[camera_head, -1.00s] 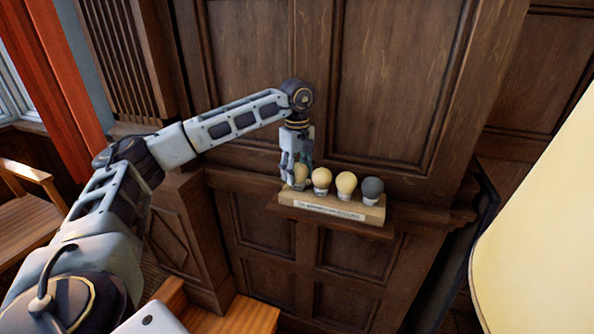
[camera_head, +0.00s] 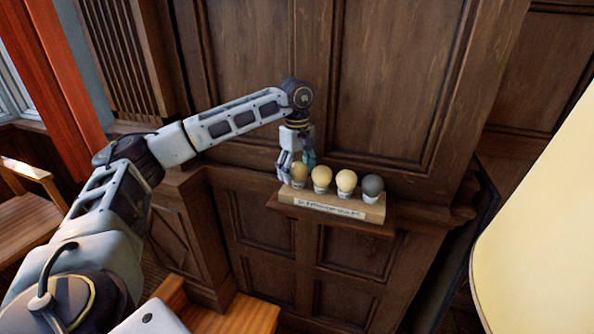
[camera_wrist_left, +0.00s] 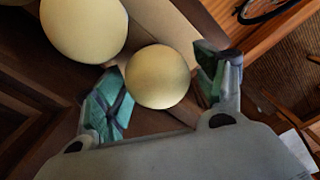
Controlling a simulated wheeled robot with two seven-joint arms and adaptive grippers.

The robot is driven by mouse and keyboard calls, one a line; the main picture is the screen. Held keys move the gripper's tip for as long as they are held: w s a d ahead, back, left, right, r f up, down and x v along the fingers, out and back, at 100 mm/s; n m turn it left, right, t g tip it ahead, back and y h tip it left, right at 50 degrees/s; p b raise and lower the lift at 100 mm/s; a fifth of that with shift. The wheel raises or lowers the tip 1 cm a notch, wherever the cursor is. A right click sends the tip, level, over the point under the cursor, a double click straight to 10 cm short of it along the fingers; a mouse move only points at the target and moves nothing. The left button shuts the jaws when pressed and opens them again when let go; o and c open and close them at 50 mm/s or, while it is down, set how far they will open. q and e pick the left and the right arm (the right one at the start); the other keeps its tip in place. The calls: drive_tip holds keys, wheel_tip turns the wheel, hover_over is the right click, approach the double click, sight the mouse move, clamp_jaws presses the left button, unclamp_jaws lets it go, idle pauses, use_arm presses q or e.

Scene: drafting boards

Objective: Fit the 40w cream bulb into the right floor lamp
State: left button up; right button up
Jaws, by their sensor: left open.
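Several round bulbs stand in a row on a labelled wooden holder (camera_head: 330,207). From the left they are a darker cream bulb (camera_head: 299,174), two pale cream bulbs, (camera_head: 321,177) and (camera_head: 346,182), and a grey one (camera_head: 372,187). The label is too small to read, so I cannot tell which is 40w. My left gripper (camera_head: 297,168) is open, pointing down at the leftmost bulb. In the left wrist view that bulb (camera_wrist_left: 158,77) lies between the spread fingers. A large pale shade (camera_head: 540,225), probably a floor lamp's, shows at the right edge; its socket is hidden. My right gripper is out of view.
The holder rests on a ledge of the dark panelled wall (camera_head: 395,90). The neighbouring bulb (camera_wrist_left: 83,27) is close to one finger in the left wrist view.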

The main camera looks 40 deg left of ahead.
use_arm(q)
wheel_tip(320, 180, up, 8)
drive_tip(key=shift+w+r+b, duration=0.1)
drive_tip(key=shift+r+b, duration=0.1)
drive_tip(key=shift+b, duration=0.6)
drive_tip(key=shift+r+p, duration=1.05)
drive_tip(key=shift+r, duration=1.6)
drive_tip(key=shift+o, duration=0.5)
drive_tip(key=shift+d+r, duration=0.1)
drive_tip(key=n, duration=0.7)
